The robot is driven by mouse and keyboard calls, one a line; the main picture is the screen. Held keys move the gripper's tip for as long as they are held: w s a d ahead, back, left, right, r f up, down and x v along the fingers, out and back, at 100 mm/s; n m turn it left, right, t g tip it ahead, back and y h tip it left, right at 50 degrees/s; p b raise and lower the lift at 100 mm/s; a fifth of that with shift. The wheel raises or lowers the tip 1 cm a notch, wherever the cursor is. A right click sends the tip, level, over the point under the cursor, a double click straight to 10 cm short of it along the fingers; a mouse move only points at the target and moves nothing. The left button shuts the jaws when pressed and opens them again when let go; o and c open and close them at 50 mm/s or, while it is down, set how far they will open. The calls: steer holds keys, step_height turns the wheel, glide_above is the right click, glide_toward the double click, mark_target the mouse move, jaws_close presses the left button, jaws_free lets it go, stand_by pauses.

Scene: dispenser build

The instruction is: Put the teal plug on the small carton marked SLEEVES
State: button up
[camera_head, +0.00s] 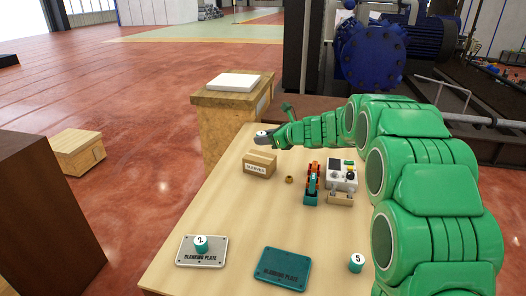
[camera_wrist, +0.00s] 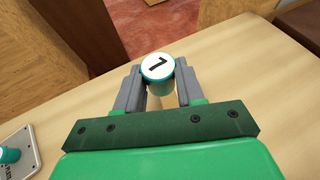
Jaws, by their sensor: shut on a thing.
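My gripper (camera_head: 269,138) is shut on a teal plug (camera_wrist: 158,70) with a white top marked 1. The plug's white top also shows in the head view (camera_head: 262,133), above the table's far part. The small carton marked SLEEVES (camera_head: 260,164) stands on the table, just below the gripper in the head view. The gap between plug and carton is hard to judge. I cannot make out the carton in the wrist view.
On the table (camera_head: 222,217) are a teal plug marked 2 (camera_head: 200,244) on a grey blanking plate (camera_head: 184,257), a teal blanking plate (camera_head: 282,268), a plug marked 5 (camera_head: 356,263), an orange-and-teal device (camera_head: 312,182) and a white device (camera_head: 342,178). A crate (camera_head: 218,120) stands behind.

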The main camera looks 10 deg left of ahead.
glide_above(264, 158)
steer(key=shift+a+f, duration=0.15)
steer(key=shift+f, duration=3.65)
steer(key=shift+f, duration=0.1)
steer(key=o, duration=1.1)
steer(key=shift+c, duration=0.2)
steer(key=shift+d+r, duration=0.2)
steer(key=shift+r, duration=0.1)
steer(key=v, duration=1.1)
steer(key=shift+s+d, duration=0.2)
steer(key=shift+d, duration=0.05)
